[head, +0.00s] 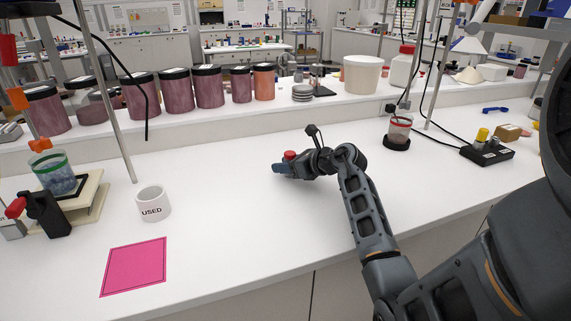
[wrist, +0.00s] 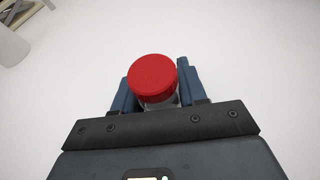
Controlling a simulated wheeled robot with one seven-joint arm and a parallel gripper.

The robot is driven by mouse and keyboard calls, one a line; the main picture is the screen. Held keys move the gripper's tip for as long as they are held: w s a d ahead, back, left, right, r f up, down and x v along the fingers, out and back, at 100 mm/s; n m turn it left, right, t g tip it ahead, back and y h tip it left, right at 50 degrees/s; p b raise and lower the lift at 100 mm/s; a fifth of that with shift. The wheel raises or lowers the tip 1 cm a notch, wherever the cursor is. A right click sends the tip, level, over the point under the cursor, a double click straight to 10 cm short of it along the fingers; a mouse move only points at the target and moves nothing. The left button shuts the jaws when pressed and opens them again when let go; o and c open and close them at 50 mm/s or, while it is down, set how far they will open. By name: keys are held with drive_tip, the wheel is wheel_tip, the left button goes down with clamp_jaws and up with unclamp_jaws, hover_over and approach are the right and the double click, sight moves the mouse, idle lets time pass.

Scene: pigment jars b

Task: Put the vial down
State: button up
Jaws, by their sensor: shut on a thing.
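My gripper (head: 284,168) is over the middle of the white bench, shut on a vial with a red cap (head: 290,155). In the wrist view the red-capped vial (wrist: 153,80) stands between the two blue-grey fingers of my gripper (wrist: 158,88). Its clear body shows only a little below the cap; the rest is hidden by the fingers and the gripper body. I cannot tell whether the vial's base touches the bench.
A pink square mat (head: 134,267) lies at the front left. A white cup marked USED (head: 153,203) stands behind it. A beaker (head: 55,172) sits on a stand at far left. Large jars (head: 209,87) line the raised back shelf. The bench around my gripper is clear.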

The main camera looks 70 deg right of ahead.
drive_tip(key=shift+f, duration=0.1)
drive_tip(key=o, duration=1.1)
drive_tip(key=shift+c, duration=0.2)
drive_tip(key=shift+r, duration=0.25)
drive_tip(key=b+v, duration=0.1)
drive_tip(key=v, duration=1.1)
drive_tip(key=shift+f, duration=0.15)
